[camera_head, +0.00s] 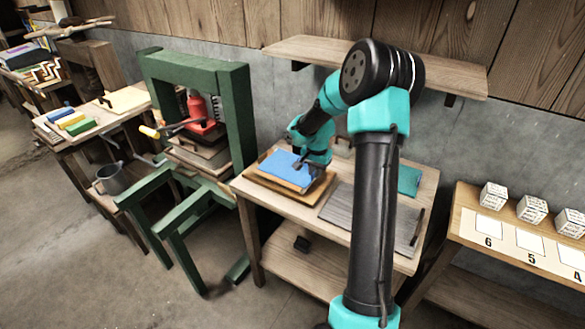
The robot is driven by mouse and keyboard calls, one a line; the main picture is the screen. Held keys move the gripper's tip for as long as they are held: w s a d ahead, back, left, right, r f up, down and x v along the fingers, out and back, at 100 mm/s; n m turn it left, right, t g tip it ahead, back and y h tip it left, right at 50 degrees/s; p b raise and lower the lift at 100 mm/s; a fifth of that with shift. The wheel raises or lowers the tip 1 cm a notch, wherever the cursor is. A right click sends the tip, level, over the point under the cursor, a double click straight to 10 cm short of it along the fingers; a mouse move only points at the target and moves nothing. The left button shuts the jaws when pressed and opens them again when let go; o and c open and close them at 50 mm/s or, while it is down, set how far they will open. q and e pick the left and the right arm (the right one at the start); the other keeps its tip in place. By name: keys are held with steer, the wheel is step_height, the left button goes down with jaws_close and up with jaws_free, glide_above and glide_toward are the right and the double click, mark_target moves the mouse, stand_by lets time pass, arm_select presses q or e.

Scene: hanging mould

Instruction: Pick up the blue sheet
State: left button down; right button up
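The blue sheet (272,163) lies flat on a wooden board or mould (300,195) at the left of the wooden table. My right arm reaches in from the lower right, and its gripper (304,166) is down at the right edge of the sheet. The gripper's fingers are small and dark, so I cannot tell whether they touch or grip the sheet. The arm hides part of the table. My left gripper is not in view.
A grey board (345,207) lies right of the mould, with a teal piece (409,181) behind my arm. A green press (243,115) stands left of the table. A wall shelf (300,48) hangs above. A side table with numbered cards (489,226) and white blocks is at right.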

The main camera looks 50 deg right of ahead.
jaws_close()
steer(key=shift+r, duration=0.15)
steer(key=shift+r, duration=1.55)
steer(key=shift+s+a+r, duration=0.15)
steer(key=shift+a, duration=0.1)
steer(key=s+a+r, duration=0.1)
steer(key=s+a, duration=0.7)
steer(key=a, duration=0.4)
steer(key=shift+s+a+r, duration=0.15)
steer(key=shift+s+a, duration=0.2)
steer(key=shift+s, duration=0.05)
steer(key=shift+s, duration=0.1)
